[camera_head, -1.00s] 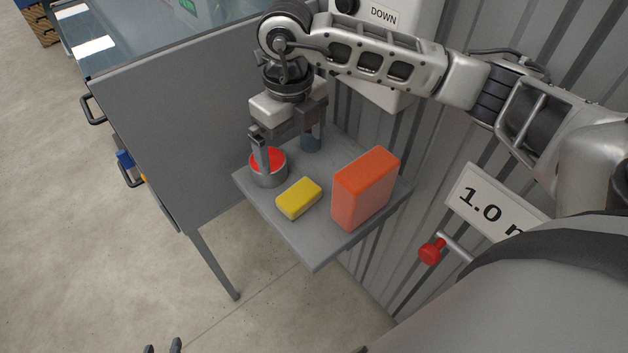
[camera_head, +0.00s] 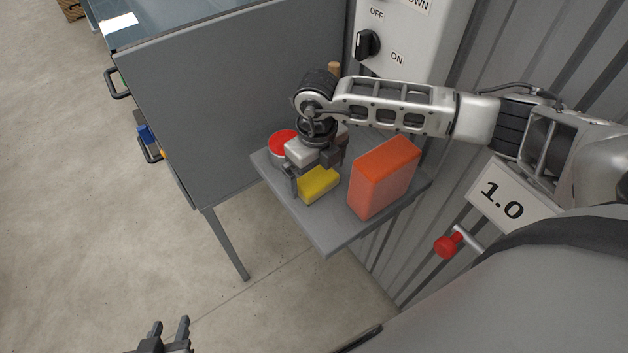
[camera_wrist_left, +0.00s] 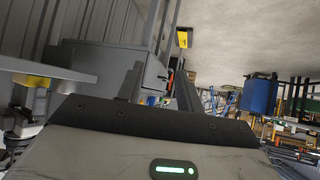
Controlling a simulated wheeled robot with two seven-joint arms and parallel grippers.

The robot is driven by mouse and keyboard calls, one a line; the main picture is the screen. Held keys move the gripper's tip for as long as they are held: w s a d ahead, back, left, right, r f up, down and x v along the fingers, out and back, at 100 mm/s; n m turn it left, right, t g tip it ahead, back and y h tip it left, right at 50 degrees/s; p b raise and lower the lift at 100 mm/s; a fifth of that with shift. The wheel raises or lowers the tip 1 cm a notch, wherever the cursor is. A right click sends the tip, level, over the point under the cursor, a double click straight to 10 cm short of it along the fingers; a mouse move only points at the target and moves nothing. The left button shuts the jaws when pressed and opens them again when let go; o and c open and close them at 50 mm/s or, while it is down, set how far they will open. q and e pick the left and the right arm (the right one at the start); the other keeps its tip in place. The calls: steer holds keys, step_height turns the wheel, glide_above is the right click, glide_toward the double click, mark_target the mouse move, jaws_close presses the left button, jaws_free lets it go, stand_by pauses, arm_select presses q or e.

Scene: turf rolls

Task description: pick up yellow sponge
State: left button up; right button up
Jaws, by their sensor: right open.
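The yellow sponge (camera_head: 320,186) lies on a small grey shelf (camera_head: 330,236) between a red-topped tin and an orange block. My right gripper (camera_head: 314,176) is low over the sponge's far side, with its jaws apart. One finger is at the sponge's left end and the other is behind its right part. I cannot tell whether they touch it. The gripper hides part of the sponge's far edge. My left gripper (camera_head: 169,333) is at the bottom left above the floor, with its two fingers apart and nothing between them.
The red-topped tin (camera_head: 281,142) stands just left of my right gripper. The tall orange block (camera_head: 385,176) stands close to the right of the sponge. A grey panel (camera_head: 220,110) rises behind the shelf. A red-knobbed lever (camera_head: 447,246) is at the right. The shelf's front corner is clear.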

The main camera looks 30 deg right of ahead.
step_height(320, 180, down, 2)
steer(key=shift+f+b, duration=0.1)
steer(key=shift+b, duration=0.5)
steer(key=shift+f, duration=0.2)
steer(key=shift+r, duration=0.15)
steer(key=c, duration=0.9)
arm_select(q)
steer(key=shift+w+d+f, duration=0.1)
steer(key=shift+d+f, duration=0.1)
steer(key=shift+f, duration=0.05)
